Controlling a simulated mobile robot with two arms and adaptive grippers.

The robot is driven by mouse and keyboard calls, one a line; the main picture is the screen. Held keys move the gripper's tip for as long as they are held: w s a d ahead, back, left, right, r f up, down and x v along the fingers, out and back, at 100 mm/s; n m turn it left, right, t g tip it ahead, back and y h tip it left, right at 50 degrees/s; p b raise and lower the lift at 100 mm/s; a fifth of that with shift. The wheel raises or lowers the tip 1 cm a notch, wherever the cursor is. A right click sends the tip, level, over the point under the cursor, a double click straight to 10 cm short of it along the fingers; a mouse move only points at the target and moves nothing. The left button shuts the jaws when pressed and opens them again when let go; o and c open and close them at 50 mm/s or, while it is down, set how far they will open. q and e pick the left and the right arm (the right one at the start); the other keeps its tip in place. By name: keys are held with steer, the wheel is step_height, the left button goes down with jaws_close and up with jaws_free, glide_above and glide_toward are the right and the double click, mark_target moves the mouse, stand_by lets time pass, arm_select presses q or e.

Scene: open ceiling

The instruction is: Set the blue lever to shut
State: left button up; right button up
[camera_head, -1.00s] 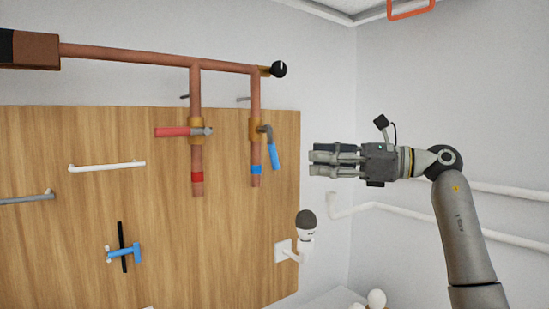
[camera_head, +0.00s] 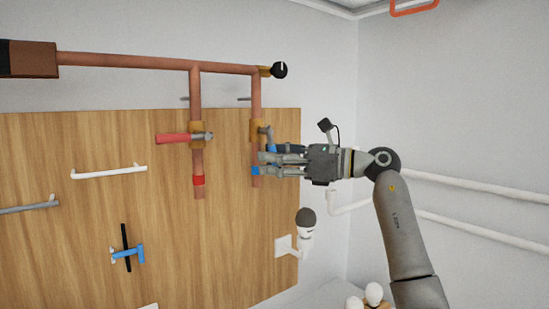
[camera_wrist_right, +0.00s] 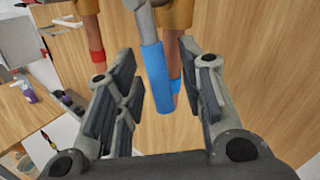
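The blue lever (camera_head: 271,142) hangs down, slightly slanted, from the valve on the right copper branch pipe (camera_head: 256,104). My right gripper (camera_head: 262,164) reaches in from the right, with its fingers at the lever's lower part and hiding some of it. In the right wrist view the blue lever (camera_wrist_right: 156,80) stands between the two open fingers (camera_wrist_right: 160,100), with a visible gap on each side. A blue band (camera_wrist_right: 175,87) on the pipe shows behind it. My left gripper is not in view.
A red lever (camera_head: 173,138) lies level on the left branch pipe, left of my right gripper. A black knob (camera_head: 279,70) ends the top pipe. A white fitting with a dark top (camera_head: 305,230) sits below my gripper. Free air lies to the right.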

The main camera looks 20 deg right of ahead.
steer(key=shift+c, duration=0.4)
jaws_close()
